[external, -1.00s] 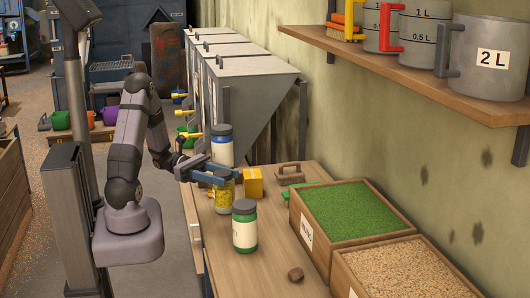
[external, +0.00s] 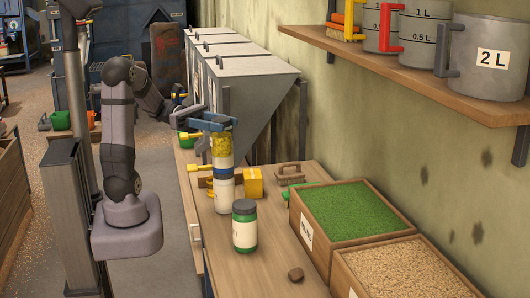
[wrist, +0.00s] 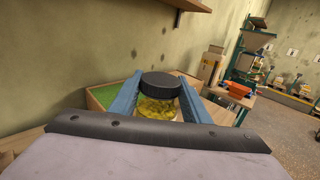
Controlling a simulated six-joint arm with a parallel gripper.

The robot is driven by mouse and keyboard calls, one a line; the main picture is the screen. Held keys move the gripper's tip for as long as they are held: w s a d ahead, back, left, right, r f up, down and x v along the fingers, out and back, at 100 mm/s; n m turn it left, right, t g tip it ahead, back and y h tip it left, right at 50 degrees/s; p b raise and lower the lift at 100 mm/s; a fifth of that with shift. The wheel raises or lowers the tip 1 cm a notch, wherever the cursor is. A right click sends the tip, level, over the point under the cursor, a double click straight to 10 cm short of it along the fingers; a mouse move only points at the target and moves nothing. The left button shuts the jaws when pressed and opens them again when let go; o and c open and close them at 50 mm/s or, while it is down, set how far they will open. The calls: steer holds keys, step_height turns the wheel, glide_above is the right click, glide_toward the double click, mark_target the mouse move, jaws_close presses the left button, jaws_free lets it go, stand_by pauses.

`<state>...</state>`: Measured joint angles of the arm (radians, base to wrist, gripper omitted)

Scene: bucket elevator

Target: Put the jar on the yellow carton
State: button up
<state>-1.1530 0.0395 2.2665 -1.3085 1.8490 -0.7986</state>
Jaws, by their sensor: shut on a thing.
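My gripper (external: 213,122) is shut on a jar with yellow contents (external: 221,147), holding it upright above the bench. In the wrist view, the jar's dark lid (wrist: 160,84) shows between the two blue fingers of my gripper (wrist: 158,98), with the yellow contents below. A white-and-blue container (external: 224,188) shows directly below the held jar in the external view; I cannot tell whether they touch or one is in front. The yellow carton (external: 253,184) stands on the bench just right of that container. Its top looks clear.
Boxes of green material (external: 352,212) and grain (external: 405,268) lie to the right. Grey hoppers (external: 250,85) stand behind my gripper. A shelf with measuring jugs (external: 490,58) hangs at upper right.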

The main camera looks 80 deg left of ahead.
steer(key=shift+r, duration=1.25)
